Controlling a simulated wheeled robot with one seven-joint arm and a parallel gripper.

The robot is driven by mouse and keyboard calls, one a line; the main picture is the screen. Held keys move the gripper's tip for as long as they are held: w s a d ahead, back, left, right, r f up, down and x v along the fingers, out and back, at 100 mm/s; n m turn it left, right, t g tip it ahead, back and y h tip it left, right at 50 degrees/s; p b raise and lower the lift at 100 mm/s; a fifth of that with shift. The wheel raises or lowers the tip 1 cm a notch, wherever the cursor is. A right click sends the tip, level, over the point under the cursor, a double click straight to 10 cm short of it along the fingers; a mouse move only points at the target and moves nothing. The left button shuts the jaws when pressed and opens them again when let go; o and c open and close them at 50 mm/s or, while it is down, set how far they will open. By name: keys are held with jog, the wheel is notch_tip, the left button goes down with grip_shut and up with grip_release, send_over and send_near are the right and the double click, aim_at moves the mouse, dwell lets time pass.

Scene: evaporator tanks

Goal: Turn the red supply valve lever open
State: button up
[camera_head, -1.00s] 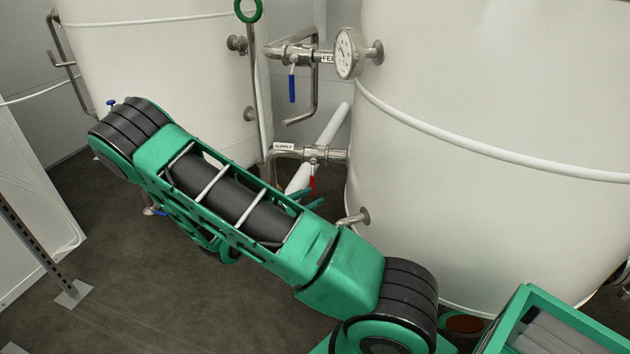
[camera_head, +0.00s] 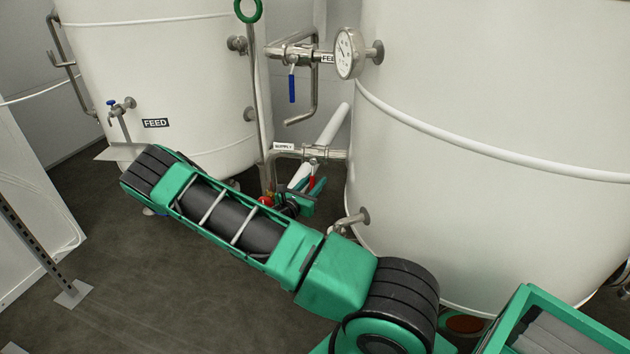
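The red supply valve lever (camera_head: 312,182) hangs down from the valve on the horizontal steel pipe labelled SUPPLY (camera_head: 330,154), between the two white tanks. My gripper (camera_head: 313,186) is at the lower part of the lever, pointing up at it from below. Its green fingers stand apart, one on each side of the lever in the picture. Whether they touch the lever is too small to tell. Part of my wrist is hidden behind my arm's forearm link.
A blue lever (camera_head: 292,88) hangs from the FEED pipe above, beside a round gauge (camera_head: 349,53). The large right tank (camera_head: 480,130) and a lower outlet pipe (camera_head: 352,220) stand close to my gripper. The left tank (camera_head: 165,70) has a blue-handled tap (camera_head: 113,103). Open floor lies at lower left.

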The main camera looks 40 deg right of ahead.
jog(key=shift+x, duration=1.35)
jog(key=shift+c, duration=0.4)
